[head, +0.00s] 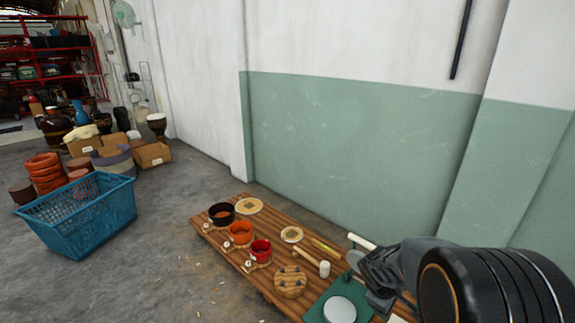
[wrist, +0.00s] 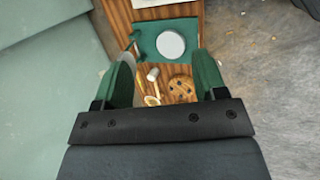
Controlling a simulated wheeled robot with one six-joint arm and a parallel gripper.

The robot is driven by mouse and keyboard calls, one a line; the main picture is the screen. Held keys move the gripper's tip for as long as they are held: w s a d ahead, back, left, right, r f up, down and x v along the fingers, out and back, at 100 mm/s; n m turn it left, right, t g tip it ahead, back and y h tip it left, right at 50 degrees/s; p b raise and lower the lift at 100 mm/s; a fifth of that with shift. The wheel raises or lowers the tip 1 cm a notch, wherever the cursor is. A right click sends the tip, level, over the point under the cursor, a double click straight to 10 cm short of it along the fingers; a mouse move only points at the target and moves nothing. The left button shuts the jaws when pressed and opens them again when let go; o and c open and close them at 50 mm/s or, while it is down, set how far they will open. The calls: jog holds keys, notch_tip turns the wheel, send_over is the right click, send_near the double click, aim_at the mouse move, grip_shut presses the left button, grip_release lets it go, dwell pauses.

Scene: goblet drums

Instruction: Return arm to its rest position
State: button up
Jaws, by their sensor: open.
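My gripper (wrist: 165,58) is open and empty in the wrist view, with its two green fingers wide apart. It hangs above the low wooden slatted table (head: 205,229), pointing down. Between and beyond the fingers I see a green mat (wrist: 145,45) with a round white disc (wrist: 171,45) on it. A round wooden piece with dark holes (wrist: 181,88) and a white-headed mallet (wrist: 153,74) lie nearer. In the head view my arm comes in from the right and covers the table's right end. The fingers are partly hidden there.
Black (head: 221,213), orange (head: 240,232) and red (head: 261,250) bowls stand along the table's left part. Woven discs (head: 249,206) lie behind them. A green and white wall (head: 340,150) runs behind the table. A blue basket (head: 85,222) stands on the floor, left.

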jog(key=s+a+r+m+y+p, duration=0.1)
jog(key=s+a+r+m+p, duration=0.2)
jog(key=r, duration=0.7)
jog(key=s+a+r+m+t+y+p, duration=0.1)
jog(key=s+a+r+m+y+p, duration=0.1)
jog(key=s+a+r+p, duration=0.2)
jog(key=s+a+r+m+t+y+p, duration=0.1)
jog(key=s+a+r+m+p, duration=0.2)
jog(key=r+p, duration=0.5)
notch_tip(320, 180, up, 9)
jog(key=shift+s+a+r+m+p, duration=0.15)
jog(key=shift+s+a+m+p, duration=0.15)
jog(key=shift+s, duration=0.15)
